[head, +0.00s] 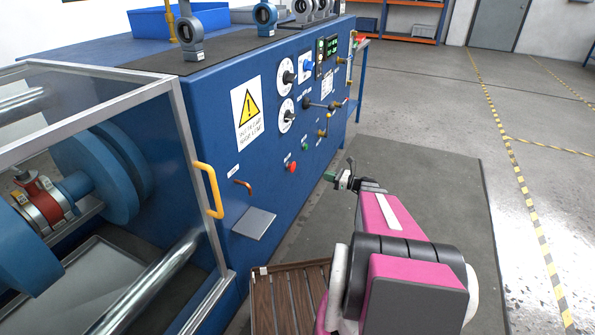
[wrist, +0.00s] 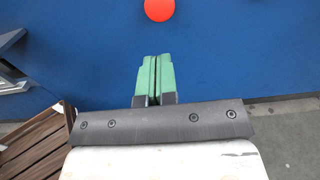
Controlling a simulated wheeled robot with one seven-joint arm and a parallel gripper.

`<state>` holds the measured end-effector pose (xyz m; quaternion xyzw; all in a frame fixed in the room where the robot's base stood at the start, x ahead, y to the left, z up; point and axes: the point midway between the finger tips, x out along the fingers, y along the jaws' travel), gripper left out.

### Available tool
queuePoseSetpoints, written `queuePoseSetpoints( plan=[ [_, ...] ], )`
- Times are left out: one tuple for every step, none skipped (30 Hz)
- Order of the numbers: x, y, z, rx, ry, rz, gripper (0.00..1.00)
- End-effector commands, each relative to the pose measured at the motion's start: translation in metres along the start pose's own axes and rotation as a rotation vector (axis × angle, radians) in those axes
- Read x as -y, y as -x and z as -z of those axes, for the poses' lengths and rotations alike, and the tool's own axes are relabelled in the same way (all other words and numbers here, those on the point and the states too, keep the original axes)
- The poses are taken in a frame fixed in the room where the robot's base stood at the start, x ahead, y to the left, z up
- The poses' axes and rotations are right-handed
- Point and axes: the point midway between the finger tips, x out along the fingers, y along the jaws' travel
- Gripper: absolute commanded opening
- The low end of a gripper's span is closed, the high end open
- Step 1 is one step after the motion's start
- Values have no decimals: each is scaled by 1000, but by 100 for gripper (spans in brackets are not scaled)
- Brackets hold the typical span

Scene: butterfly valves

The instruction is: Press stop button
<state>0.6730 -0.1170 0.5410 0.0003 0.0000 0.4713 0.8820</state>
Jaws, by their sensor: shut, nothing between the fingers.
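The red stop button (head: 291,167) is on the front panel of the blue machine (head: 225,150), below the yellow warning sign. In the wrist view the red button (wrist: 159,9) is cut off by the top edge, straight ahead of the fingertips. My gripper (head: 330,177) is shut and empty, to the right of the button in the head view and apart from the panel. In the wrist view my gripper's green fingers (wrist: 154,58) lie together, pointing at the blue panel a little below the button.
A green button (head: 304,145), dials and valve handles sit near the red button. A yellow door handle (head: 210,190) and a grey plate (head: 254,223) stick out at left. A slatted wooden crate (head: 290,295) stands below. The floor at right is clear.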

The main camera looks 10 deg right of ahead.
Motion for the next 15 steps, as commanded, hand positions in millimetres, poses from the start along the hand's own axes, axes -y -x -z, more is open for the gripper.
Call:
queuePoseSetpoints(
  plan=[
    [0, 0, 0, 2, -2, 1, 0],
    [0, 0, 0, 2, -2, 1, 0],
    [0, 0, 0, 2, -2, 1, 0],
    [0, 0, 0, 2, -2, 1, 0],
    [0, 0, 0, 2, -1, 1, 0],
    [0, 0, 0, 1, -1, 1, 0],
    [0, 0, 0, 1, -1, 0, 0],
    [0, 0, 0, 1, -1, 0, 0],
    [0, 0, 0, 1, 0, 0, 0],
    [0, -1, 0, 1, 0, 0, 0],
    [0, -2, 0, 1, 0, 0, 0],
    [0, -5, 0, 1, 0, -1, 0],
    [0, -7, 0, 1, 0, -1, 0],
    [0, -10, 0, 1, 0, -1, 0],
    [0, -15, 0, 1, 0, -2, 0]
  ],
)
